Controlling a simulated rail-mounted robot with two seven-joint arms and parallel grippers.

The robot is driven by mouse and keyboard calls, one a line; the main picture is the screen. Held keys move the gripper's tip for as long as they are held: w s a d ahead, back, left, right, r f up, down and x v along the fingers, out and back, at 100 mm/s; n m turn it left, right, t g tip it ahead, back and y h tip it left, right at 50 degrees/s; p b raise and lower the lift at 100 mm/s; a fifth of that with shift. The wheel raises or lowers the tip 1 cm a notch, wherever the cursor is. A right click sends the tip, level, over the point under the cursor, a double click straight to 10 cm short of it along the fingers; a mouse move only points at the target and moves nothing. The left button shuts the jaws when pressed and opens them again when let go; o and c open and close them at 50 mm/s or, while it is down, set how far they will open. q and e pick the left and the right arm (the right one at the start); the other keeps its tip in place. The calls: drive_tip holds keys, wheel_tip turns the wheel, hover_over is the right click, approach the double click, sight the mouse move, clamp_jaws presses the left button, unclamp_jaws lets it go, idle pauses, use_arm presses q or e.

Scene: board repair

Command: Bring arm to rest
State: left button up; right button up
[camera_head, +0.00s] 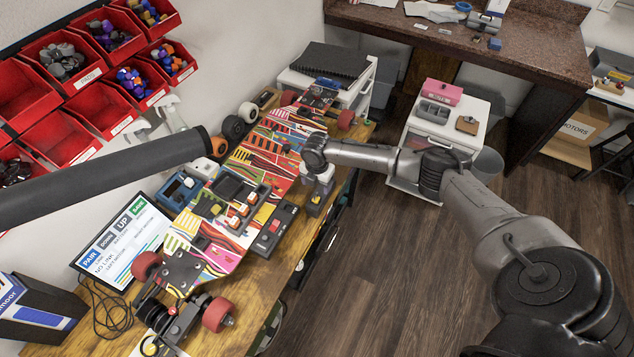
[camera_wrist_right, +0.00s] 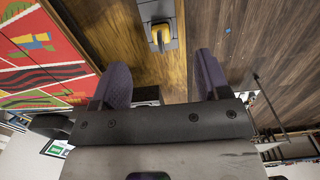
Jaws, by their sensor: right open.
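My right arm comes in from the right in the head view and reaches over the table's right edge. Its gripper (camera_head: 319,176) is above that edge, beside the colourful longboard deck (camera_head: 222,232), and is small and partly hidden by my wrist. In the right wrist view the two purple-grey fingers (camera_wrist_right: 163,82) stand wide apart with nothing between them. A small grey block with a yellow top (camera_wrist_right: 160,36) lies beyond the fingertips on the wood, not touching them. I cannot make out my left gripper in either view.
Red bins (camera_head: 75,138) line the wall. A white drawer cabinet (camera_head: 441,133) stands right of the table. Open floor (camera_head: 390,270) lies in front.

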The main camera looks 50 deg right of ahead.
drive_tip(key=shift+r+p, duration=0.85)
drive_tip(key=shift+r, duration=0.25)
